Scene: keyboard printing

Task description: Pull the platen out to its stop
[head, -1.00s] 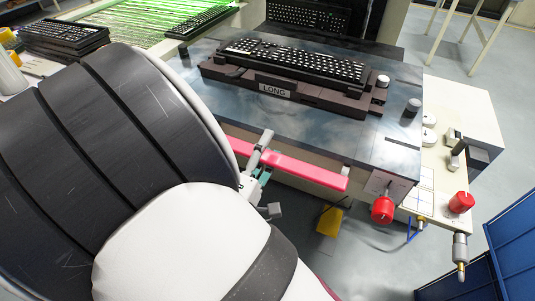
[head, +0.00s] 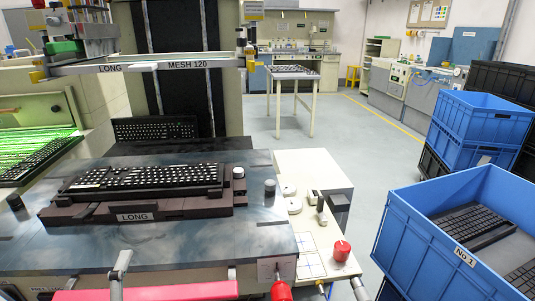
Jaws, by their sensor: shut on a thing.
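The platen (head: 262,238) is a dark, mottled metal plate in the lower left of the head view. It carries a brown fixture (head: 190,211) labelled LONG, with a black keyboard (head: 150,178) seated on it. A pink-red bar handle (head: 185,293) runs along the platen's front at the bottom edge of the picture. My gripper (head: 119,276) shows only as a grey finger at this bar; it is shut on the bar. The rest of my gripper is below the picture.
A screen frame (head: 185,65) marked MESH 120 hangs above and behind the platen. A side panel (head: 312,176) with knobs stands to the right. A blue crate (head: 405,250) marked No 1 holds keyboards at the lower right. Open floor (head: 330,125) lies behind the panel.

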